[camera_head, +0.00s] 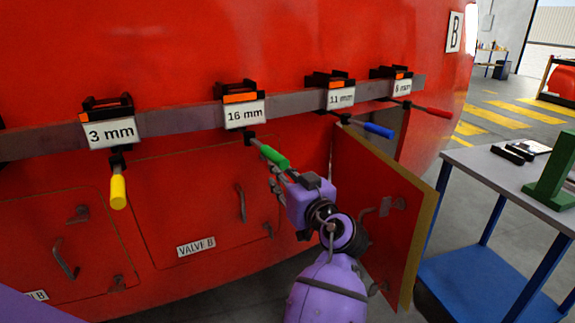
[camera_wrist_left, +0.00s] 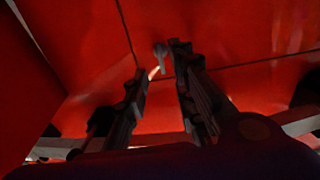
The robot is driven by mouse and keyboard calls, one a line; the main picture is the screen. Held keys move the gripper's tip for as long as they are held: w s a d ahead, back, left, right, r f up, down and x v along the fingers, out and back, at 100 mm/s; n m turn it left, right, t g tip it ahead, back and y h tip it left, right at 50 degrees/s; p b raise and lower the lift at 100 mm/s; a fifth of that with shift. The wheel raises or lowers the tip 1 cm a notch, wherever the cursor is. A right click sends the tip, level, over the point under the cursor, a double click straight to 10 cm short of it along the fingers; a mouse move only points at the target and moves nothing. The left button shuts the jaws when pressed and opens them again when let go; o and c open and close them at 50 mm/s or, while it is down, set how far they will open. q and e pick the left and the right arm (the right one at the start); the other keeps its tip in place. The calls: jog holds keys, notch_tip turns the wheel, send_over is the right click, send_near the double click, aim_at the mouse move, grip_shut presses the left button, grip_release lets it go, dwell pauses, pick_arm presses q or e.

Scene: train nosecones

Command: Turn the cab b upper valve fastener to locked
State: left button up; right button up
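The VALVE B hatch (camera_head: 205,215) is a closed red panel with a bar handle (camera_head: 240,203) and a small lower-right fastener (camera_head: 268,231). My left gripper (camera_head: 275,178) is at the hatch's upper right side, just below the green tool handle, and covers that part of the panel. In the left wrist view the gripper (camera_wrist_left: 160,62) is open, with a gap between its two dark fingers. A small grey fastener (camera_wrist_left: 160,50) on the red surface shows between the fingertips. I cannot tell if they touch it or how it is turned. My right gripper is not in view.
A grey rail (camera_head: 180,121) above carries tools labelled by size, with yellow (camera_head: 118,191), green (camera_head: 273,156), blue (camera_head: 379,130) and red (camera_head: 431,111) handles. An open hatch door (camera_head: 400,225) stands out right of my arm. A workbench (camera_head: 500,172) is farther right.

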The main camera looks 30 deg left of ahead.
pick_arm(q)
jog(key=p+x, duration=0.1)
jog(key=x, duration=0.6)
jog(key=shift+w+a, duration=0.15)
jog(key=shift+a, duration=0.2)
grip_shut()
